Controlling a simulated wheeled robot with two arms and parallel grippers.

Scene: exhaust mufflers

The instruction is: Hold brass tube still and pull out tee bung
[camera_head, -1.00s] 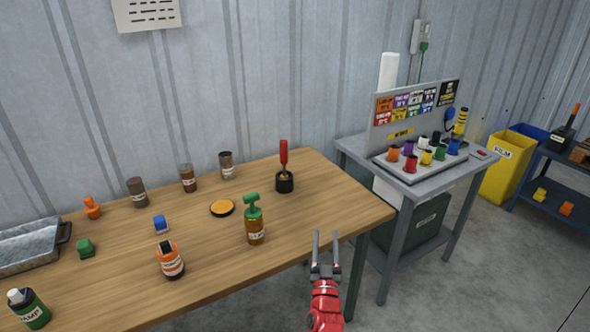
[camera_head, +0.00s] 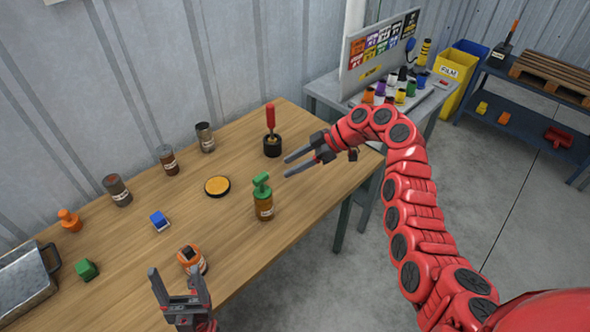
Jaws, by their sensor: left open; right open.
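The brass tube (camera_head: 264,208) stands upright on the wooden table, near its front right edge. The green tee bung (camera_head: 262,184) sits in its top. My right gripper (camera_head: 287,166) is open, with its fingers pointing left, just to the right of the bung in the picture and empty. My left gripper (camera_head: 174,268) is open and empty at the table's front edge, pointing up in the picture, left of and nearer than the tube.
A yellow-orange disc (camera_head: 217,186), a blue block (camera_head: 159,220) and a black holder with a red-handled tool (camera_head: 272,145) are around the tube. Several brown jars line the back. A metal tray (camera_head: 28,285) is at left.

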